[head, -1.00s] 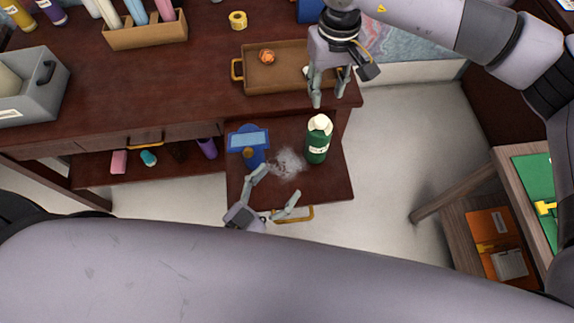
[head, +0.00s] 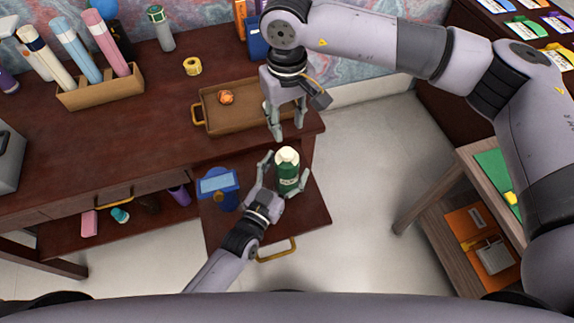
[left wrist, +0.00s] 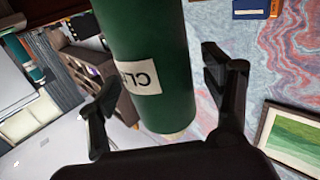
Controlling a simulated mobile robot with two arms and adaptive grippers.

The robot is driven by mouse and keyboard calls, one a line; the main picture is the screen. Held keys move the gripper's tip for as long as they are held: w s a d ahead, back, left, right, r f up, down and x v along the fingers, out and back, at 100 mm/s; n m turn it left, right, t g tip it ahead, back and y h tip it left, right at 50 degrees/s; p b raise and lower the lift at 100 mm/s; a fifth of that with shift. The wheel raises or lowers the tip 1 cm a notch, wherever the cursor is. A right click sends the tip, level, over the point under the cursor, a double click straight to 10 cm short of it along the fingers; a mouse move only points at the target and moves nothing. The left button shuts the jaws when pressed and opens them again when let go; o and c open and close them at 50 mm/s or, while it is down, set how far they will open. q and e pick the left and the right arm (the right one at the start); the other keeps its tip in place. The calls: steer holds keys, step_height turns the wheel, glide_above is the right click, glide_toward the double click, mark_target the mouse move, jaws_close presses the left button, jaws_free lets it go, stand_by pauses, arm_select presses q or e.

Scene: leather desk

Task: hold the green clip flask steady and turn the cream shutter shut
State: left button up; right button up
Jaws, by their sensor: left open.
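The green clip flask (head: 289,173) stands upright on the pulled-out lower board of the desk, with its cream shutter (head: 287,156) on top. How far the shutter is turned is too small to tell. My left gripper (head: 283,176) is open, with one finger on each side of the flask. In the left wrist view the flask (left wrist: 150,60), with a white label, lies between the spread fingers (left wrist: 165,105); a gap shows on the right, and contact on the left is unclear. My right gripper (head: 288,133) is open and empty, pointing down just above and behind the shutter.
A blue object (head: 222,192) stands left of the flask on the pulled-out board (head: 312,215). A brown tray (head: 240,120) with an orange item lies on the desktop behind. A pen holder (head: 100,92) is farther left. Open floor lies to the right.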

arm_select(q)
steer(key=shift+w+d, duration=0.15)
steer(key=shift+w, duration=0.1)
steer(key=shift+c, duration=0.3)
